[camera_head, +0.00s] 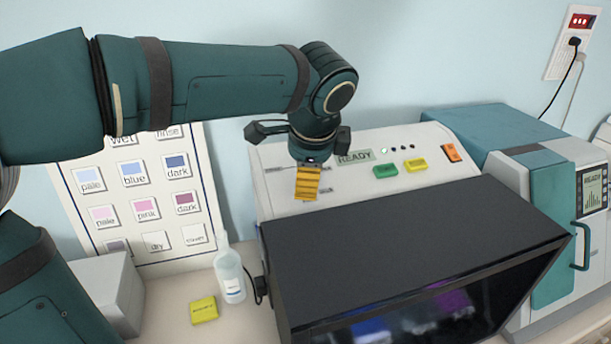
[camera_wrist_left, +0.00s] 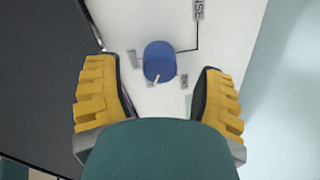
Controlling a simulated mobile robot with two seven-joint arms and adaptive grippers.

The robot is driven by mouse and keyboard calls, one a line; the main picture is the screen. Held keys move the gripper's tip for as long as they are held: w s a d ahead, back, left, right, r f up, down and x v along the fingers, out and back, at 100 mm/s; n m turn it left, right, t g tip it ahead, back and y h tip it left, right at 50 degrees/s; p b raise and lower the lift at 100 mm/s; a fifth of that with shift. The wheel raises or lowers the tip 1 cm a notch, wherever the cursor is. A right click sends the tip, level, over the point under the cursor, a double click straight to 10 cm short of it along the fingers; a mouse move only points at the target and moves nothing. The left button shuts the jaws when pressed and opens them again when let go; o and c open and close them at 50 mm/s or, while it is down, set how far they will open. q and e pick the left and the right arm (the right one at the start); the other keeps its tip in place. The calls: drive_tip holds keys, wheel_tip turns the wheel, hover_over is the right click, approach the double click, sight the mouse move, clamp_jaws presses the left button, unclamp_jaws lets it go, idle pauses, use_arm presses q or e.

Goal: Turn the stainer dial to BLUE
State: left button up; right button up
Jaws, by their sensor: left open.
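The stainer dial (camera_wrist_left: 159,62) is a blue round knob on the white panel in the left wrist view. A pale pointer mark shows at its lower edge in that view. Small labels surround it, too small to read; a line runs from it to a partly cut-off label ending "NSE" (camera_wrist_left: 198,10). My left gripper (camera_wrist_left: 156,80) is open, its yellow fingers on either side of the dial with gaps to it. In the head view the gripper (camera_head: 307,183) is in front of the stainer's white panel (camera_head: 283,160) and hides the dial. My right gripper is not in view.
The black stainer hood (camera_head: 400,235) juts out below and right of the gripper. A READY display (camera_head: 354,157) and coloured buttons are on the panel. A bottle (camera_head: 230,275) and yellow block (camera_head: 204,310) stand on the bench at left. A colour chart (camera_head: 145,240) leans on the wall.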

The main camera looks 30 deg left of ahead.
use_arm(q)
drive_tip(key=v, duration=0.9)
drive_tip(key=shift+r, duration=0.25)
drive_tip(key=shift+s, duration=0.1)
